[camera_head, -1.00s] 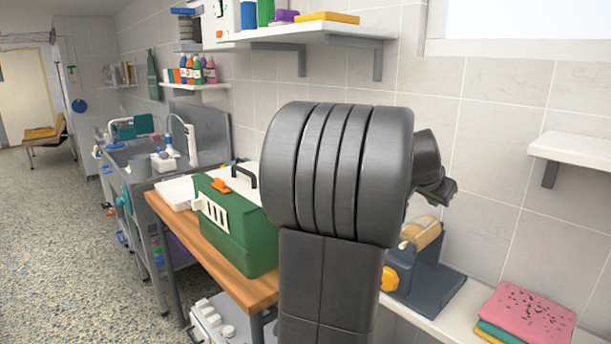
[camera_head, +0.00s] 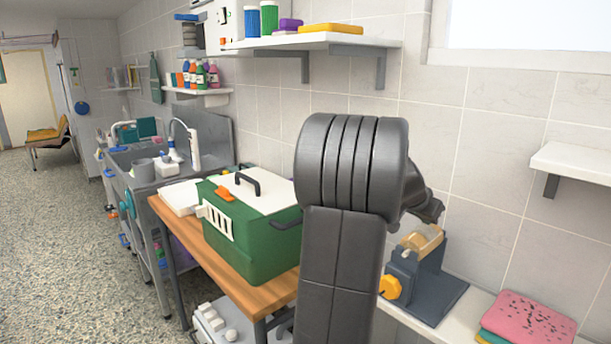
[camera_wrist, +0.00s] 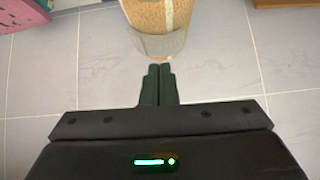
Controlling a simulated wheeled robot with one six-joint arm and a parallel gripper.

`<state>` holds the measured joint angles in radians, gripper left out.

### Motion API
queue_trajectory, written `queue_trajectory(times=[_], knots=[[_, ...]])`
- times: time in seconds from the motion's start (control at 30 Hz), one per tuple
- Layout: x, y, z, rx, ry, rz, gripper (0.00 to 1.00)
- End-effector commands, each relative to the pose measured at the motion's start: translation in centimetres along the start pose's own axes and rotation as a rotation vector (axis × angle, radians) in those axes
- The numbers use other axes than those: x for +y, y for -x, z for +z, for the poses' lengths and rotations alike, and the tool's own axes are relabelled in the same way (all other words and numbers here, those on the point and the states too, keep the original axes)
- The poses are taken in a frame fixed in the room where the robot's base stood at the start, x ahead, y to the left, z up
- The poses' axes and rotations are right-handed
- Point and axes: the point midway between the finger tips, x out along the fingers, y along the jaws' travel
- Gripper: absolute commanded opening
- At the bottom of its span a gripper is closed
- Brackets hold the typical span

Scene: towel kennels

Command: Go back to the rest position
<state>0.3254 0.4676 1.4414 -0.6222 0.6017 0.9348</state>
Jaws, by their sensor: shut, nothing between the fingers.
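My gripper (camera_wrist: 160,72) shows in the wrist view with its two dark fingers together and nothing between them. Past its tips is the tan roll (camera_wrist: 160,22) of the tape dispenser, which is cut by the top edge; I cannot tell the gap between them. In the head view my dark arm stands in the middle, and its far end reaches right, above the tape dispenser (camera_head: 432,285). The fingers are hidden in the head view.
A green carrier with a white lid (camera_head: 255,245) stands on the wooden table (camera_head: 178,215), close left of my arm. Folded pink cloth (camera_head: 528,318) lies on the white ledge at right. A wall shelf (camera_head: 330,41) is above; a small shelf (camera_head: 580,161) is at right.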

Motion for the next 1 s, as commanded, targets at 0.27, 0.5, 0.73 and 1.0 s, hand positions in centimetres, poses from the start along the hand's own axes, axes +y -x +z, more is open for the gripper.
queue_trajectory(times=[0.27, 0.5, 0.73, 1.0], knots=[[-1.4, 0.7, -0.7, -0.002, 0.135, 0.132, 0.00], [-2.2, 0.8, -0.8, -0.001, 0.222, 0.221, 0.00], [-2.5, 0.7, -0.7, 0.000, 0.256, 0.257, 0.00], [-2.5, 0.6, -0.6, 0.000, 0.259, 0.260, 0.00]])
